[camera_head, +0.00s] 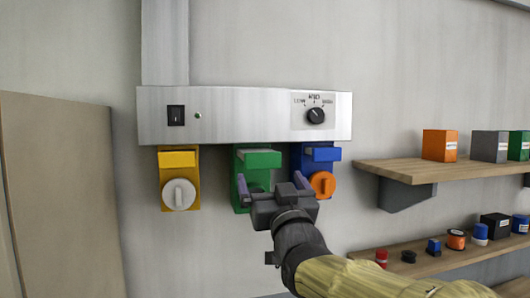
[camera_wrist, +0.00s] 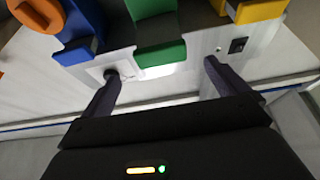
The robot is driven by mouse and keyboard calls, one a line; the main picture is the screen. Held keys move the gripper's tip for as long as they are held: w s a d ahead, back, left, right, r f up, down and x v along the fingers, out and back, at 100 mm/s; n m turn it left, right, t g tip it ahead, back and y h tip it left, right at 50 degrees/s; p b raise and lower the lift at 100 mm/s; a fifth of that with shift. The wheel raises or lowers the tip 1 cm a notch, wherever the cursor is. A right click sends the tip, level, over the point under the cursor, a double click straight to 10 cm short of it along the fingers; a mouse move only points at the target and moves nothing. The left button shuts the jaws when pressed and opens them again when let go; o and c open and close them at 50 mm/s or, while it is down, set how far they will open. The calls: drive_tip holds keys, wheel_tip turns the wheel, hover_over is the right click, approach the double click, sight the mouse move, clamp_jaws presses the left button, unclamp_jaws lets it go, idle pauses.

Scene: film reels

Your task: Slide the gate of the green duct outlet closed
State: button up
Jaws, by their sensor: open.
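The green duct outlet (camera_head: 240,160) hangs under a metal panel, between a yellow and a blue outlet. Its lighter green gate block (camera_head: 262,158) sticks out at the top front. My gripper (camera_head: 272,183) is in front of the green outlet's lower part and hides some of it. In the wrist view, which is turned over, the green outlet (camera_wrist: 151,8) and its gate block (camera_wrist: 161,53) lie between and beyond my open, empty fingers (camera_wrist: 160,70). I see no contact with the gate. How far the gate stands open is unclear.
The blue outlet (camera_head: 298,160) with an orange knob (camera_head: 322,184) is close on the right of my gripper. The yellow outlet (camera_head: 178,158) with a pale knob (camera_head: 179,194) is left. The metal panel (camera_head: 245,115) is above. Shelves (camera_head: 395,168) with boxes stand right.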

sight(264, 164)
drive_tip(key=p+x, duration=0.3)
drive_tip(key=x, duration=0.4)
drive_tip(key=shift+r+p, duration=0.15)
drive_tip(key=shift+p, duration=0.2)
drive_tip(key=shift+w+a, duration=0.15)
drive_tip(key=shift+w, duration=0.45)
drive_tip(key=c, duration=1.3)
drive_tip(key=shift+c, duration=0.5)
